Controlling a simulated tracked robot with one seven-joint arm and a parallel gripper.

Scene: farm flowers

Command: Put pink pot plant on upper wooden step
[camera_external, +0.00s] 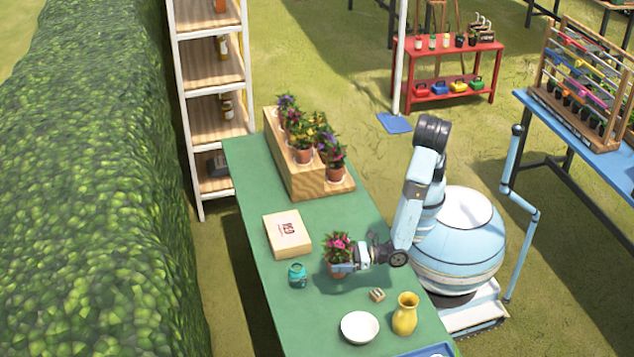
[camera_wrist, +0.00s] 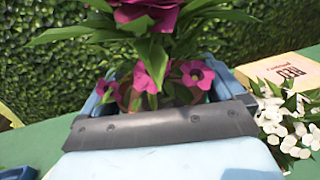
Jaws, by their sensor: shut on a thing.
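The pink pot plant (camera_external: 337,245) has pink flowers and green leaves in a terracotta pot, at the middle of the green table (camera_external: 250,180). My gripper (camera_external: 345,267) is shut on its pot from the right. In the wrist view the pink flowers (camera_wrist: 155,72) rise above my gripper (camera_wrist: 165,95), and the pot is mostly hidden. I cannot tell whether the pot touches the table. The wooden step stand (camera_external: 285,168) is at the table's far end. Several potted plants with purple and yellow flowers (camera_external: 308,135) stand on it, one on its lower step (camera_external: 337,165).
A wooden box (camera_external: 287,234) and a teal jar (camera_external: 297,275) are left of the plant. A small block (camera_external: 377,295), a white bowl (camera_external: 359,327) and a yellow jug (camera_external: 405,314) are nearer the front. White flowers (camera_wrist: 288,125) show at right in the wrist view.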

